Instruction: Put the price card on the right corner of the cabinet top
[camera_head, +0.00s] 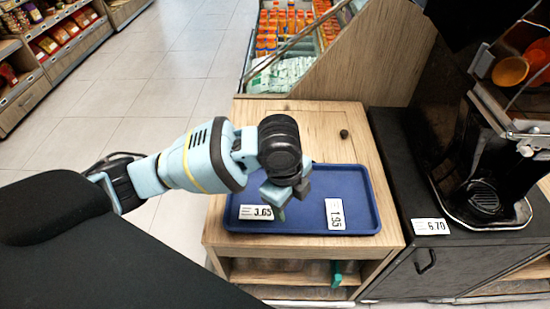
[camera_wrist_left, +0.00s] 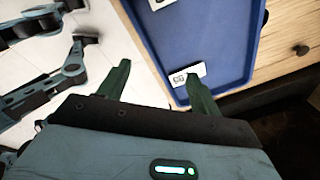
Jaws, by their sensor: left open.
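A white price card reading 3.65 (camera_head: 256,212) lies on the blue tray (camera_head: 362,215), toward its near left. A second card reading 1.95 (camera_head: 334,214) lies on the tray's near right part. The tray sits on the wooden cabinet top (camera_head: 300,112). My left gripper (camera_head: 284,203) is over the tray, just right of the 3.65 card. My right gripper is not in view.
A dark counter (camera_head: 392,292) with a black juicer (camera_head: 490,175) and a 6.70 card (camera_head: 430,227) stands at the right. A small dark knob (camera_head: 344,133) sits on the cabinet top behind the tray. A chilled display (camera_head: 285,35) stands behind; open floor lies left.

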